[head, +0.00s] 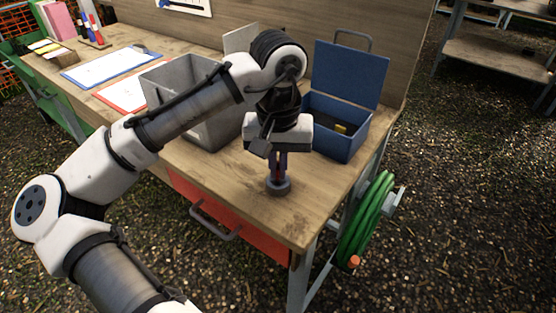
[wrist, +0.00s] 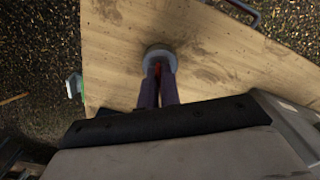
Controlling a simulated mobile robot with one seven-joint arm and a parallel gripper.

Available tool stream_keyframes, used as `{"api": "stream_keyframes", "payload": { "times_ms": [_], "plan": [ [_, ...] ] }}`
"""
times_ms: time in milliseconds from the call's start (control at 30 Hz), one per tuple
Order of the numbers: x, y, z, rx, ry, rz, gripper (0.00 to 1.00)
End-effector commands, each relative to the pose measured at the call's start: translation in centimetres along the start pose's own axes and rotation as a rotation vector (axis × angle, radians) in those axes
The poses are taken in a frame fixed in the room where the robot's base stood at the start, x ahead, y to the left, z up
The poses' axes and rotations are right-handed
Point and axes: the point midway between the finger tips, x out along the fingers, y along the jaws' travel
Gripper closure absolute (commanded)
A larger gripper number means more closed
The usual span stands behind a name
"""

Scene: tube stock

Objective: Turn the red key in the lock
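The lock is a round grey piece (head: 278,186) standing on the wooden workbench near its front right corner. It also shows in the wrist view (wrist: 160,51) as a grey ring at the fingertips. My gripper (head: 277,175) points straight down over it. The red key (wrist: 158,67) shows as a thin red strip between the two dark fingers, just above the lock. The fingers are close together on the key, and they hide most of it. How far the key is turned cannot be seen.
A grey open bin (head: 205,129) stands left of my gripper. An open blue box (head: 337,140) with a yellow item inside stands behind right. A red drawer (head: 240,226) is under the bench, and a green hose (head: 366,222) hangs at its right end. The front right bench top is clear.

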Motion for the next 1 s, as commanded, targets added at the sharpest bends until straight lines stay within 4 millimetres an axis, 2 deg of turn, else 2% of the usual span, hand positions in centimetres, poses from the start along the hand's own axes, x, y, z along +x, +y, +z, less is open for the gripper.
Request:
{"api": "stream_keyframes", "payload": {
  "times_ms": [533, 1000],
  "plan": [
    [-0.04, 0.01, 0.01, -0.059, -0.001, 0.001, 1.0],
    [-0.16, 0.02, 0.01, -0.25, -0.001, 0.001, 1.0]
  ]
}}
